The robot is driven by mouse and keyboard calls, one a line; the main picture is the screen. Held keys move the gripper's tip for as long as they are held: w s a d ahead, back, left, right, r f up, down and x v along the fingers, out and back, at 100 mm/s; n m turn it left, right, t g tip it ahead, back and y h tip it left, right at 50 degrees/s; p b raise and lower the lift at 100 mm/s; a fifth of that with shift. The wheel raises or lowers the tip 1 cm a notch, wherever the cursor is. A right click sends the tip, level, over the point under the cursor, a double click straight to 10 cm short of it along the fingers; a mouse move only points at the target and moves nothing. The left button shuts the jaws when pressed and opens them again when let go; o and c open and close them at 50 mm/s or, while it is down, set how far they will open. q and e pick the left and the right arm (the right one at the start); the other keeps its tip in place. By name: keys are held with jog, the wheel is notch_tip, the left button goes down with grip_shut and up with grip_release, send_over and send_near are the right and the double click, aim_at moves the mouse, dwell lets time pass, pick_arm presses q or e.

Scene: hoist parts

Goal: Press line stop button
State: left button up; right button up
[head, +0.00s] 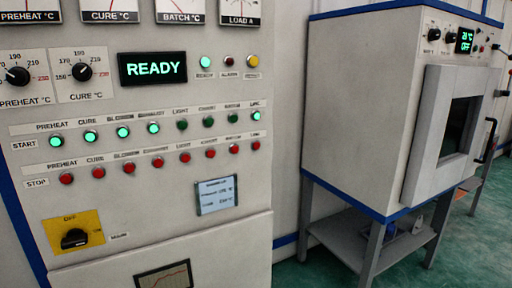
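A grey control panel (130,215) fills the left of the head view. Its lower button row, marked STOP, holds several red buttons. The line stop button (256,145) looks to be the one at the right end of that row, below the label that seems to read LINE. Directly above it is the green line start button (256,116), which looks lit. A display (153,68) reads READY in green. Neither of my grippers is in view, and nothing covers the button.
A yellow-plated rotary switch (74,238) sits at the panel's lower left. A small label card (216,195) is below the stop row. A grey oven (370,105) on a legged stand is at the right. Green floor (470,255) shows at the lower right.

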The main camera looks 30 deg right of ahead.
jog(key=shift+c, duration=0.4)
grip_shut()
